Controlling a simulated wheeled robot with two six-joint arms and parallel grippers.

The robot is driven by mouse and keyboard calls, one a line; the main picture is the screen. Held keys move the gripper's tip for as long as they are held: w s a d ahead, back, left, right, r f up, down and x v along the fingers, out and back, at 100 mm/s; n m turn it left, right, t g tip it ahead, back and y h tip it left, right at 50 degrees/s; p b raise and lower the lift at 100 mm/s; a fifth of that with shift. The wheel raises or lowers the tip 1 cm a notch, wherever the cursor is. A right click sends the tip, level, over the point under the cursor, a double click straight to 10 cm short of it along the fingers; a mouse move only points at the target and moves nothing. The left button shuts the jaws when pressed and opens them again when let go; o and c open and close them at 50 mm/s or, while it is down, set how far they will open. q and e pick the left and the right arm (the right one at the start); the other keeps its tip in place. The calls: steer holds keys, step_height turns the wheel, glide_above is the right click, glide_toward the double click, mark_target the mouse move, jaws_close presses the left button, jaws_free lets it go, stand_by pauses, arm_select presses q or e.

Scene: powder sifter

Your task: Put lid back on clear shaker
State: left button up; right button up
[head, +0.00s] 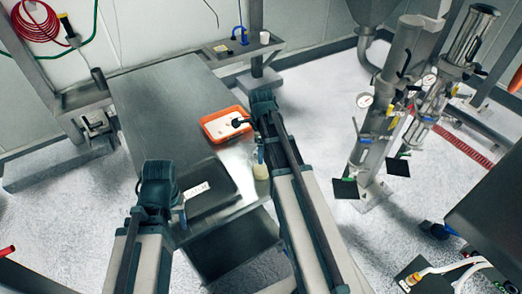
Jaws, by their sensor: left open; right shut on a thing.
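A small pale yellowish object (260,172), which looks like the clear shaker, is at the right edge of the metal table. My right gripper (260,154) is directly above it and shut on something. The fingertips are too small and partly hidden by my arm to show whether it holds the shaker or its lid. I cannot make out the lid separately. My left gripper (183,213) is open and empty near the front of the table, beside a dark tray (222,200).
An orange tray (207,131) with white contents and a black-ended item (239,122) lies left of my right arm. The metal table (165,95) is bare toward the back. A dark bin (232,250) is below its front edge. Steel machinery (385,100) stands at right.

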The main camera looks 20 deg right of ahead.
steer(key=o, duration=1.2)
steer(key=shift+r, duration=0.15)
steer(key=shift+r+p, duration=3.4)
steer(key=shift+p, duration=0.15)
jaws_close()
steer(key=shift+f+b, duration=0.3)
